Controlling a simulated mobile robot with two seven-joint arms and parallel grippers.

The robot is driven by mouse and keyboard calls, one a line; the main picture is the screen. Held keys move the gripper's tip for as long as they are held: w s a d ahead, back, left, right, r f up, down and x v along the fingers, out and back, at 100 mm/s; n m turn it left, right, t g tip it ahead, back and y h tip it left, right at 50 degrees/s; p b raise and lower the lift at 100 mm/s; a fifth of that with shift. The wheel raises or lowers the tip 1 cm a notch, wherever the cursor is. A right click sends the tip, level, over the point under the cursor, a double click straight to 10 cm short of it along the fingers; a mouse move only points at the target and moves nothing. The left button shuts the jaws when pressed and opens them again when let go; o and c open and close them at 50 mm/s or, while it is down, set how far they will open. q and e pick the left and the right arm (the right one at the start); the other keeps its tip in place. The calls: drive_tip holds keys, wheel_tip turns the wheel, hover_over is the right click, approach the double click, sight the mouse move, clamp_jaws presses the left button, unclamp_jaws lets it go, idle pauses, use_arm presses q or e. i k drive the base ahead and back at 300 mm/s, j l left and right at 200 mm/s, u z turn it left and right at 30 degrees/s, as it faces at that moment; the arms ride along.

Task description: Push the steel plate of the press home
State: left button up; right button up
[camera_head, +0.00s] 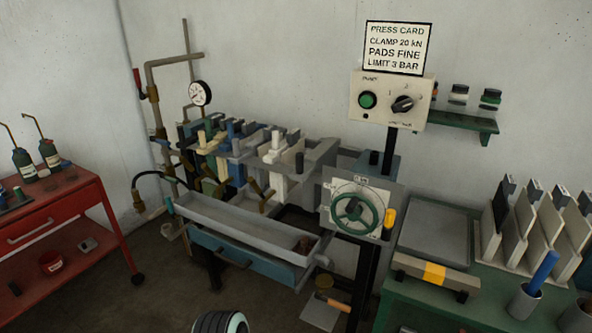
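The press (262,165) stands in the middle, with a row of grey, blue, white and cream plates hanging upright on its rails. A broad grey steel plate (318,158) stands upright near the right end of the row, with a gap between it and the white plate (274,158). A green handwheel (355,213) is on a pale panel at the press's right end. Neither gripper is in view. A rounded black and white part, probably of my arm, shows at the bottom edge.
A long grey trough (240,222) and blue drawer (245,262) lie in front below the plates. A red cart (58,222) stands left; a green bench (465,300) with a plate rack and blue-handled tool stands right. A control box (390,98) is above the handwheel.

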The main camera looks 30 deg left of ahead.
sight(324, 154)
drive_tip(key=i+z, duration=0.15)
drive_tip(key=i, duration=0.75)
